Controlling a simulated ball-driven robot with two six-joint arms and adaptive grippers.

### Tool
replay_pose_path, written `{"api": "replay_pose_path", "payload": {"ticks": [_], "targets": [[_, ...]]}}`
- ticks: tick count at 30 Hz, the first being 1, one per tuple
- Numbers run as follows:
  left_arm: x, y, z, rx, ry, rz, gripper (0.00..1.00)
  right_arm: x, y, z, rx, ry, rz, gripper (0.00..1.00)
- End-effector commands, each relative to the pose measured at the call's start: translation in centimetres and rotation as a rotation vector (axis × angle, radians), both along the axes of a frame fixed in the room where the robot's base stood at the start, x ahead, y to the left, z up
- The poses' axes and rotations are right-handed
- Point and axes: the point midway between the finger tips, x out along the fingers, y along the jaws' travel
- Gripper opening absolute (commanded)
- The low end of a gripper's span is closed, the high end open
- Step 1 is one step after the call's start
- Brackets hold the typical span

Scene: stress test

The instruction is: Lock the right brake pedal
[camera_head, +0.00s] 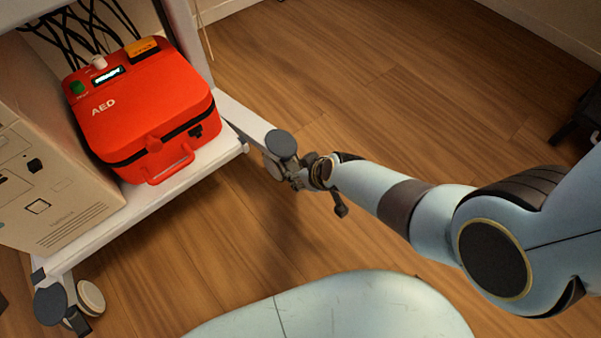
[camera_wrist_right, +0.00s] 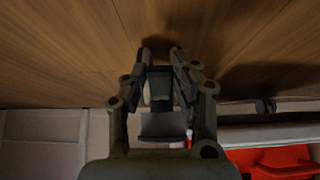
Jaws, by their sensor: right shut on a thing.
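The right caster (camera_head: 281,143) stands under the front right corner of the white cart, its dark round cap showing in the head view. My right gripper (camera_head: 303,177) is at this caster, low over the floor, and covers most of its brake pedal. In the right wrist view my right gripper (camera_wrist_right: 159,62) has its dark fingers close together around a small grey part, which looks like the right brake pedal (camera_wrist_right: 159,86). Whether the pedal is up or down cannot be told. My left gripper is in neither view.
The white cart shelf (camera_head: 187,180) carries a red AED case (camera_head: 150,95) and a cardboard box (camera_head: 50,185). A left caster (camera_head: 88,296) with a dark pedal (camera_head: 77,322) stands at lower left. Wooden floor (camera_head: 400,90) lies clear behind my right arm.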

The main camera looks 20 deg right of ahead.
Motion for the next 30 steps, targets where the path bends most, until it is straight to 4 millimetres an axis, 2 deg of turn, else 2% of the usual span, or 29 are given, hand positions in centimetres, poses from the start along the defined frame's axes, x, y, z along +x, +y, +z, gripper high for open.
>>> {"api": "replay_pose_path", "payload": {"ticks": [9, 10, 15, 25, 30], "targets": [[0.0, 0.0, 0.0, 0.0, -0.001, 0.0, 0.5, 0.0, 0.0, 0.0, 0.001, 0.0, -0.001, 0.0], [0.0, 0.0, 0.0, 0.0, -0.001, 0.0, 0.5, 0.0, 0.0, 0.0, 0.001, 0.0, -0.001, 0.31], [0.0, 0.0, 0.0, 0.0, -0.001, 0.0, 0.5, 0.0, 0.0, 0.0, 0.0, 0.0, 0.0, 0.5], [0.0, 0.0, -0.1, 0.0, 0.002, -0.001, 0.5, -0.2, 0.0, 0.2, 0.0, 0.0, 0.0, 0.5], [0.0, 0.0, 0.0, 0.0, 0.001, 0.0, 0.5, -1.0, -0.3, 1.4, 0.002, -0.001, 0.001, 0.5]]}}
